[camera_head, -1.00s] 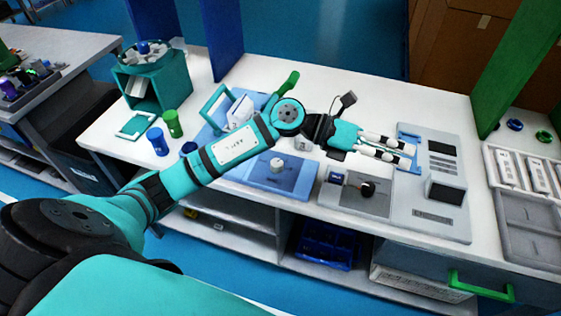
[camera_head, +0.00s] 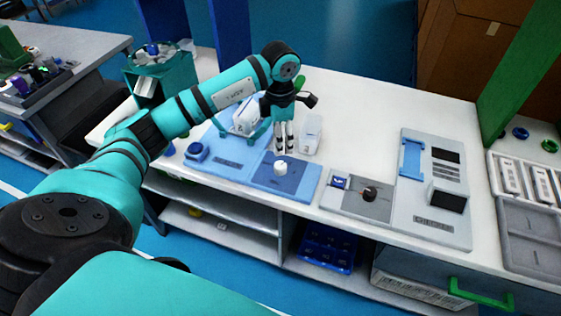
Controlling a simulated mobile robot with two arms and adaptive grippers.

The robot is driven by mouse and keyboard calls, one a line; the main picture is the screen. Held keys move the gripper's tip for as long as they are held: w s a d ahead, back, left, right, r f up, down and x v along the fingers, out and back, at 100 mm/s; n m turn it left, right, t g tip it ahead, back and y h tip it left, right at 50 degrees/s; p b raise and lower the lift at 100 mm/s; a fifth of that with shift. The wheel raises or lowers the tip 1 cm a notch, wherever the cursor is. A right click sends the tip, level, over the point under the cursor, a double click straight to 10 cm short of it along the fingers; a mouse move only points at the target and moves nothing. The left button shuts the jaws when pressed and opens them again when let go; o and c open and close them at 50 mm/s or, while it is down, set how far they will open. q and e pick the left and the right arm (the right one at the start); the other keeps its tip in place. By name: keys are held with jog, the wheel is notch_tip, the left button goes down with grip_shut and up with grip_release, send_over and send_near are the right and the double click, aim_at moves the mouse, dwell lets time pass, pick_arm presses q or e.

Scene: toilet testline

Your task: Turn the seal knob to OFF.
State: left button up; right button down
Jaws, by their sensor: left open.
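A white knob (camera_head: 280,168) stands on a blue panel (camera_head: 297,183) near the front of the white bench. A black knob (camera_head: 369,194) sits on a grey panel (camera_head: 352,207) to its right. I cannot read any label that tells which is the seal knob. My left gripper (camera_head: 284,152) points down just behind and above the white knob. Its fingers are open with a narrow gap and hold nothing. I cannot tell whether the fingertips touch the knob. My right gripper is out of view.
A white block (camera_head: 311,134) stands close to the right of the gripper. A grey device (camera_head: 435,222) with dark screens is further right. A blue button (camera_head: 196,152) is at the left. The bench (camera_head: 362,105) behind the panels is clear.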

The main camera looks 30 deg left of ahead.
aim_at(280, 165)
pick_arm(q)
notch_tip(280, 165, down, 11)
jog(key=shift+r+p, duration=0.1)
jog(key=shift+p, duration=0.7)
jog(key=c, duration=1.1)
jog(key=shift+c, duration=0.2)
